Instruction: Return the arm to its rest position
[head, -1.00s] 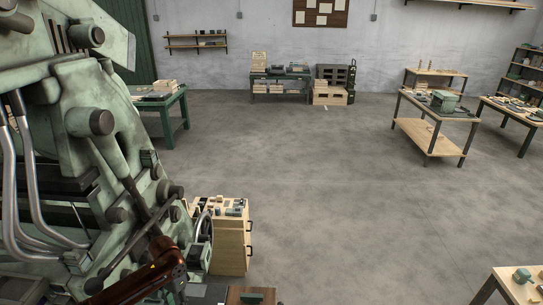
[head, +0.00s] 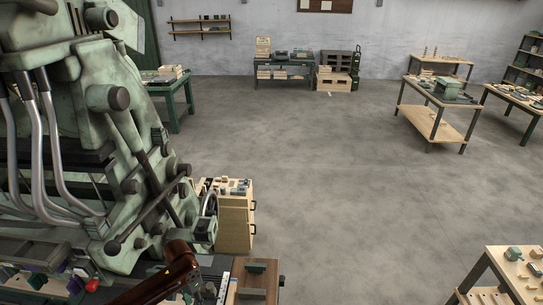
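Neither my left nor my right gripper can be made out in the head view. A glossy brown, elongated part (head: 172,272) rises from the bottom edge in front of the green machine. I cannot tell whether it belongs to an arm or to the machine. No held object shows.
A large green machine (head: 125,150) with pipes and levers fills the left side. A wooden drawer cabinet (head: 236,222) stands beside it. A worktable (head: 520,275) is at the lower right, and another table (head: 437,118) stands farther back. The grey floor (head: 330,170) between is open.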

